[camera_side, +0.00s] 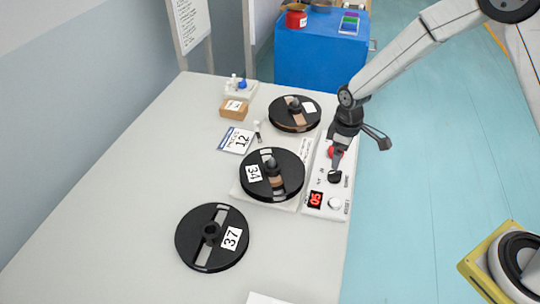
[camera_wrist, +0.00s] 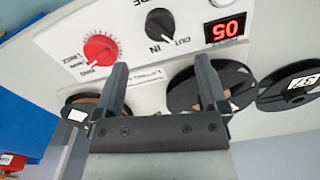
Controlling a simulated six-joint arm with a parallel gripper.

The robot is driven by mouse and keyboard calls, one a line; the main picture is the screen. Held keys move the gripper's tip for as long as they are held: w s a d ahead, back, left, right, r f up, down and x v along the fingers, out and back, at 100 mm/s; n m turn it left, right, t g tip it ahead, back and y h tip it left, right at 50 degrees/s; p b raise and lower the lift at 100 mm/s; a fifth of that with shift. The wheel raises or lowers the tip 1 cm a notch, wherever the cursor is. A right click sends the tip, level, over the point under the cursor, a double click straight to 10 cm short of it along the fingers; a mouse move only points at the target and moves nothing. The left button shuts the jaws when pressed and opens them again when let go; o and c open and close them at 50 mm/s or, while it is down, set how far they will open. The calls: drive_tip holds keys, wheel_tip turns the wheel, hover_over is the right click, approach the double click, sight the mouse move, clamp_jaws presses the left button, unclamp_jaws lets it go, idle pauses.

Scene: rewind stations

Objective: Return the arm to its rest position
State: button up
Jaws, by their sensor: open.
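My gripper (camera_side: 338,160) is over the white control panel (camera_side: 322,212), close to the red knob (camera_side: 333,152). Its two dark fingers (camera_wrist: 161,75) are spread apart in the wrist view, with nothing held between them. The red knob (camera_wrist: 101,49) lies beyond the left finger in that view, apart from it in the picture. The black knob (camera_wrist: 160,24) and the red display (camera_wrist: 225,28) reading 05 also show there. The gap between fingertips and panel is hard to judge in the side view.
Reel 34 (camera_side: 290,184) sits on the station beside the panel. Another reel (camera_side: 283,122) lies behind it and reel 37 (camera_side: 187,238) in front. A card marked 12 (camera_side: 229,145) and a small brown box (camera_side: 232,110) are on the table.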

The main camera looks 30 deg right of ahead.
drive_tip(key=shift+s+d+r, duration=0.1)
drive_tip(key=shift+s+r, duration=0.2)
drive_tip(key=shift+r, duration=0.2)
drive_tip(key=s+d+r+m+t, duration=0.2)
drive_tip(key=s+r+m, duration=0.4)
drive_tip(key=s, duration=0.8)
drive_tip(key=shift+s+d+r+m+t, duration=0.35)
drive_tip(key=shift+d+r, duration=0.35)
drive_tip(key=shift+r, duration=1.05)
